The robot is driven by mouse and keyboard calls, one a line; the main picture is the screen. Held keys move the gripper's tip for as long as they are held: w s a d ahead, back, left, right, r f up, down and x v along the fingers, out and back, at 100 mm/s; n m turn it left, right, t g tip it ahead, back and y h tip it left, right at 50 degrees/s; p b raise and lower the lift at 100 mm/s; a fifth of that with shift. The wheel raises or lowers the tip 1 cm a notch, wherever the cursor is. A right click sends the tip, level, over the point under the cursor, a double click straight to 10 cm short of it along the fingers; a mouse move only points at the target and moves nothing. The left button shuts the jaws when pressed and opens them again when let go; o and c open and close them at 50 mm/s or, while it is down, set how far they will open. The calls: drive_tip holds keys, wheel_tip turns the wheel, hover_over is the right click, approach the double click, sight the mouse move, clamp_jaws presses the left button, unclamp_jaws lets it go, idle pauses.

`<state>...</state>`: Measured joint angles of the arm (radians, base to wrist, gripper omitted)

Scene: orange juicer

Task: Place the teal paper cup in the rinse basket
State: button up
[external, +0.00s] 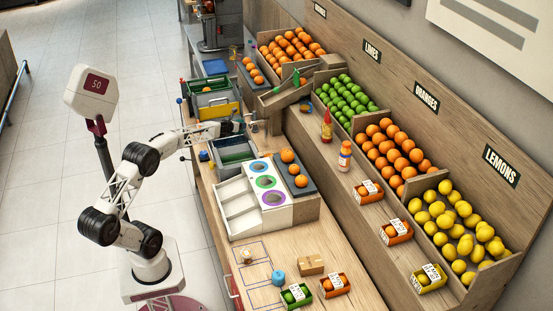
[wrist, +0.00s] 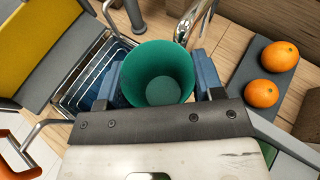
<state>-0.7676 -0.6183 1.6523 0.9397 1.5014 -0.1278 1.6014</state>
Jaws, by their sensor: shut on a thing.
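The teal paper cup (wrist: 158,75) is in my gripper (wrist: 157,82), between its two blue fingers. In the wrist view its open mouth faces the camera and it is empty. A wire basket (wrist: 88,68), which looks like the rinse basket, lies to the left of and below the cup, partly hidden by my gripper and the cup. In the external view my gripper (external: 244,125) is over the counter beside a dark-green bin (external: 236,152). The cup is too small to make out clearly there.
A curved metal tap (wrist: 196,20) stands close behind the cup. A dark tray (wrist: 248,112) with oranges lies to the right. A yellow panel (external: 219,112) stands left of my gripper. A white holder (external: 238,208) with coloured rings is nearer the front.

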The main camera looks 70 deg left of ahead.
drive_tip(key=s+a+f, duration=0.1)
drive_tip(key=a+f, duration=0.2)
drive_tip(key=a, duration=0.3)
drive_tip(key=s+a+f+m+h, duration=0.1)
drive_tip(key=a+f, duration=0.2)
drive_tip(key=a, duration=0.3)
drive_tip(key=shift+s+f+t, duration=0.3)
drive_tip(key=shift+f, duration=0.05)
idle(0.6)
drive_tip(key=shift+a, duration=0.1)
idle(0.3)
wheel_tip(320, 180, down, 6)
drive_tip(key=shift+f, duration=0.15)
idle(0.3)
drive_tip(key=shift+f, duration=0.1)
drive_tip(key=shift+f, duration=1.8)
drive_tip(key=shift+f, duration=0.6)
